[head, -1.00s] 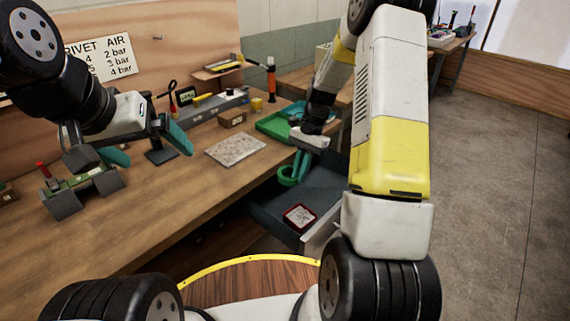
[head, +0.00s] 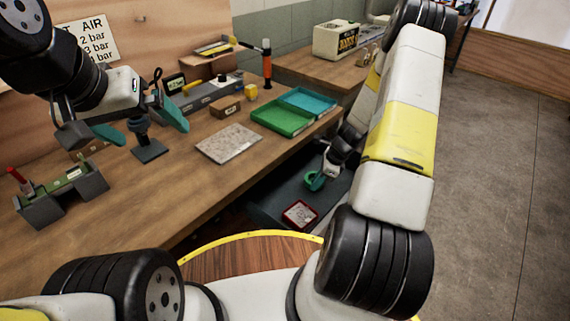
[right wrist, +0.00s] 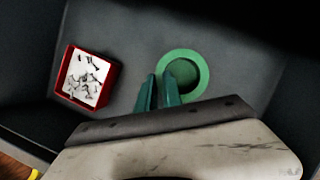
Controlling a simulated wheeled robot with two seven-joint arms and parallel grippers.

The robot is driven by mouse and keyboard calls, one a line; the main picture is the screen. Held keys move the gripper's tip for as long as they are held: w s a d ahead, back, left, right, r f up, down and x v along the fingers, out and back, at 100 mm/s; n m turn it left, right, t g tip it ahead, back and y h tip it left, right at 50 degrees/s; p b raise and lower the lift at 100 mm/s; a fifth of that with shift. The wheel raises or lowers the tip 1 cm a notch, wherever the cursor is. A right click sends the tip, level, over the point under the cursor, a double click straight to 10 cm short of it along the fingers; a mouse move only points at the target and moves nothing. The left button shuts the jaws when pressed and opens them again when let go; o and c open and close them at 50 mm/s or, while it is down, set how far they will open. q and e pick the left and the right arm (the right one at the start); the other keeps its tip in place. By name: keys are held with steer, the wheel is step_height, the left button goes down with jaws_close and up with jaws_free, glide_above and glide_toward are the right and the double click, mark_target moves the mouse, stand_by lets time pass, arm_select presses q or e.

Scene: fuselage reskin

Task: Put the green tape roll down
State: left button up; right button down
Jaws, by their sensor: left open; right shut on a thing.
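The green tape roll (head: 313,182) is low inside the open grey drawer (head: 268,203) in the head view. My right gripper (head: 324,174) reaches down into the drawer and is shut on the roll. In the right wrist view, the teal fingers of my right gripper (right wrist: 158,92) pinch the left wall of the green tape roll (right wrist: 203,76), which lies flat over the drawer floor. Whether it touches the floor I cannot tell. My left gripper (head: 140,122) is open and empty above the workbench at left.
A red tray of small metal parts (head: 299,214) is in the drawer, left of the roll in the right wrist view (right wrist: 87,76). The workbench (head: 175,190) bears a speckled plate (head: 228,143), a green tray (head: 281,118) and a blue tray (head: 308,101). Bare drawer floor lies around the roll.

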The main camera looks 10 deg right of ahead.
mark_target(289, 190)
steer(key=a, duration=0.1)
steer(key=w+a, duration=0.1)
steer(key=a, duration=0.2)
steer(key=shift+w+a+f, duration=0.1)
steer(key=shift+w+f, duration=0.15)
steer(key=shift+f, duration=0.15)
steer(key=a, duration=0.1)
steer(key=w+a, duration=0.1)
steer(key=a, duration=0.1)
steer(key=shift+w+a, duration=0.15)
steer(key=shift+a, duration=0.15)
steer(key=shift+f, duration=0.55)
steer(key=shift+d, duration=0.1)
steer(key=shift+f, duration=0.15)
steer(key=c, duration=1.5)
jaws_free()
